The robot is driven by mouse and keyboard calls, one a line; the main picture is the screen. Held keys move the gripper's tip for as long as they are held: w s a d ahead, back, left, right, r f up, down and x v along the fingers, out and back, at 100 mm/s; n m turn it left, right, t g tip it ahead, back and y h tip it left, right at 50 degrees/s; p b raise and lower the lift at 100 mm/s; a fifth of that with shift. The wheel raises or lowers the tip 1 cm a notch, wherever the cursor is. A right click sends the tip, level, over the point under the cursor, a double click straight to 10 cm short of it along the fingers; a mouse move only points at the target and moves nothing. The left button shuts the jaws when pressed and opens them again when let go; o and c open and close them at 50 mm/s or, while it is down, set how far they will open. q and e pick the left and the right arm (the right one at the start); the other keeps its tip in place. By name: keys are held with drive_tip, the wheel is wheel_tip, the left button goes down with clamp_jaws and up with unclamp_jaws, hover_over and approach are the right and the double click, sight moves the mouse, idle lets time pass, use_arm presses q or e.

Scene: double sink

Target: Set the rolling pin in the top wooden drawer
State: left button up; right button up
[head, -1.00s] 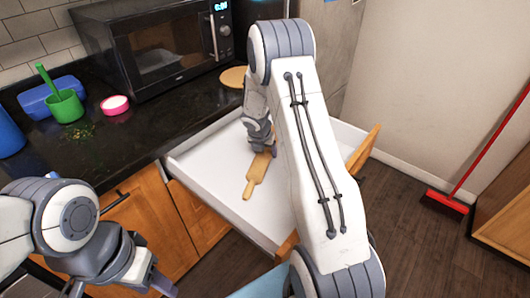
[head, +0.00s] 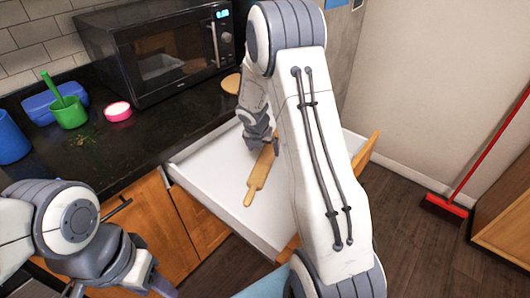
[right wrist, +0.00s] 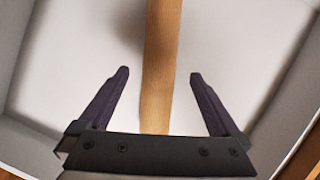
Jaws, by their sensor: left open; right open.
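The wooden rolling pin (head: 257,180) lies in the open top wooden drawer, on its white bottom (head: 225,182). My right arm hides its far part in the head view. In the right wrist view the rolling pin (right wrist: 160,65) runs between and beyond the two fingers, with clear gaps on both sides. My right gripper (right wrist: 160,75) is open and empty above it; in the head view its fingers are mostly hidden behind the arm. My left gripper (head: 125,290) is open and empty at the lower left, in front of the cabinets, partly cut off by the frame.
A black microwave (head: 155,50) stands on the dark counter (head: 130,145). A green cup (head: 70,112), a pink-rimmed bowl (head: 117,111), a blue tray (head: 40,104) and a blue cup (head: 10,140) are at the left. A red broom (head: 445,206) leans at the right over clear floor.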

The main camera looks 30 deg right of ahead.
drive_tip(key=p+v, duration=0.1)
drive_tip(key=v, duration=0.4)
drive_tip(key=shift+a+r, duration=0.15)
drive_tip(key=shift+a, duration=0.1)
drive_tip(key=s+a+r+m+y, duration=0.1)
drive_tip(key=s+a+r+m, duration=0.4)
drive_tip(key=a, duration=0.5)
drive_tip(key=s+a+r+m+y, duration=0.1)
drive_tip(key=s+a+r+m, duration=0.2)
drive_tip(key=s+a+m, duration=0.5)
drive_tip(key=s+a+r+m+g+y, duration=0.1)
drive_tip(key=s+a+m, duration=0.2)
drive_tip(key=s, duration=0.5)
drive_tip(key=s+a+r+m+g+y, duration=0.1)
drive_tip(key=s+a+m+g, duration=0.1)
drive_tip(key=s+a, duration=0.4)
drive_tip(key=s+m, duration=0.1)
drive_tip(key=s, duration=0.2)
drive_tip(key=shift+s+a, duration=0.3)
